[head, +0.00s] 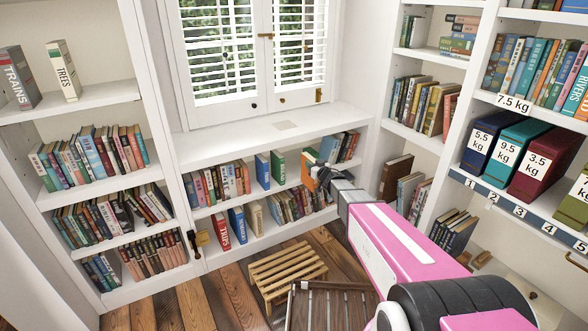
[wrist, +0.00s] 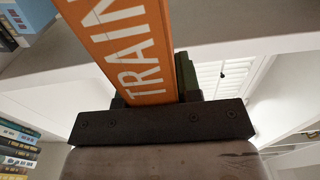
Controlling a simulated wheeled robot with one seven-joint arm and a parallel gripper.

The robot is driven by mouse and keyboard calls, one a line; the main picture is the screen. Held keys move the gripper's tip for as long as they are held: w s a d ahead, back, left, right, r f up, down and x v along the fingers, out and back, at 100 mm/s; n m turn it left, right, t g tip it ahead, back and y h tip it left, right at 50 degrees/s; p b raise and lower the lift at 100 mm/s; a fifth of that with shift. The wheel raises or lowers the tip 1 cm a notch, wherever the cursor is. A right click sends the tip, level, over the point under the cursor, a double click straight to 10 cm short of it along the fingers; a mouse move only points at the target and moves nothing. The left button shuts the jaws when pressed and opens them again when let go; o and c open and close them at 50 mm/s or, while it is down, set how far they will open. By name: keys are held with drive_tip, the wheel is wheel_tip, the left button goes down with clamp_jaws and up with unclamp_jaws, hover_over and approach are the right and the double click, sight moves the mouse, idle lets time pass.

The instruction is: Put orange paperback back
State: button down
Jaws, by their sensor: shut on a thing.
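The orange paperback (head: 309,174) is at the upper row of the low bookcase under the window, in the head view. My gripper (head: 322,177) is shut on it, with the arm reaching in from the lower right. In the wrist view the orange paperback (wrist: 130,45) shows white letters "TRAIN" and rises from between the jaws of my gripper (wrist: 155,100). A green book (head: 278,167) and a blue book (head: 262,171) stand left of it. The gripper hides part of the orange paperback, and I cannot tell whether it touches the shelf.
The low bookcase (head: 275,132) holds a row of books at the left (head: 215,184) and more books at the right (head: 345,147). A slatted wooden stool (head: 287,272) stands on the floor in front. Tall bookcases flank both sides. Weight-labelled binders (head: 545,163) stand at the right.

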drive_tip(key=f+x, duration=0.3)
drive_tip(key=x, duration=1.4)
drive_tip(key=shift+w+a+f, duration=0.2)
drive_tip(key=shift+f, duration=0.2)
drive_tip(key=c, duration=0.8)
unclamp_jaws()
drive_tip(key=shift+r, duration=0.1)
